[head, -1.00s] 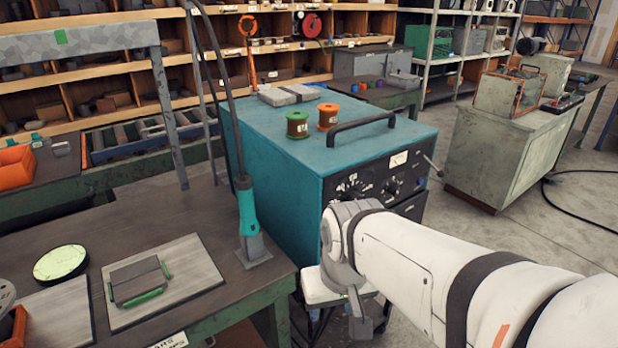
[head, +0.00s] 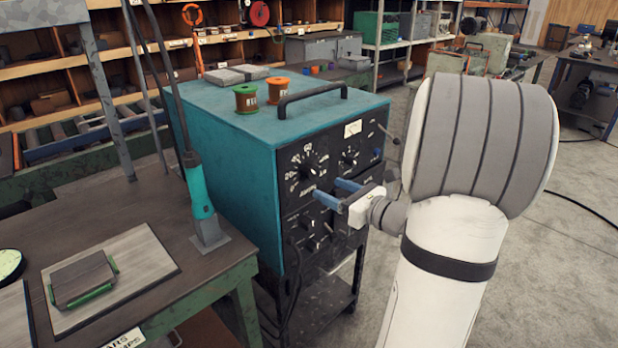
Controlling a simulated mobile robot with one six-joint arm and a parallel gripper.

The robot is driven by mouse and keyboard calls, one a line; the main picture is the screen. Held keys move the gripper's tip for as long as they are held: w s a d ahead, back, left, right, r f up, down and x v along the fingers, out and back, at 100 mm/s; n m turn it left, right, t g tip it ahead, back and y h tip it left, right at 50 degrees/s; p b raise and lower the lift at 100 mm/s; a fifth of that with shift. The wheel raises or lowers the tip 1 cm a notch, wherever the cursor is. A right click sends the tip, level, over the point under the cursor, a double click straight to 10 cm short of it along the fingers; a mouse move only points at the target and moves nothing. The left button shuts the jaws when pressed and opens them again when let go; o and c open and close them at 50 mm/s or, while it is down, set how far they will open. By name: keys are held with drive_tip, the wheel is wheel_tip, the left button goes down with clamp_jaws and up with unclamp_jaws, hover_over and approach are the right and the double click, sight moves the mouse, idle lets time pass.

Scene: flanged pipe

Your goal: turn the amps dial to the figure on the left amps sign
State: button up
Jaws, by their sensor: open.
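The welding machine is a teal box (head: 215,125) with a black front panel. The amps dial (head: 309,171) is the large black knob at the panel's upper left, ringed by white figures; I cannot read its exact setting. A smaller knob (head: 348,158) sits to its right, with a white meter above. My gripper (head: 337,192) has two blue fingers pointing at the panel, below and right of the amps dial. It is open and empty, and appears apart from the dial. A sign at the bench's front edge (head: 125,340) is cut off by the frame; its figure is not shown.
A green spool (head: 246,98) and an orange spool (head: 279,90) stand on the machine beside its black handle (head: 312,97). A workbench (head: 150,215) with a teal-handled torch (head: 201,195) stands at left. A lever (head: 388,134) sticks out at the panel's right. Open floor lies right.

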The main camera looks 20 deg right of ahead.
sight(315, 174)
drive_tip(key=shift+m+t+h, duration=0.3)
drive_tip(key=shift+m+t, duration=0.1)
drive_tip(key=shift+m, duration=0.2)
drive_tip(key=x, duration=0.2)
drive_tip(key=d+x, duration=0.1)
drive_tip(key=x, duration=0.4)
drive_tip(key=shift+w+d, duration=0.3)
drive_tip(key=shift+w, duration=0.15)
drive_tip(key=c, duration=1)
drive_tip(key=shift+f+b, duration=0.15)
drive_tip(key=shift+b, duration=0.2)
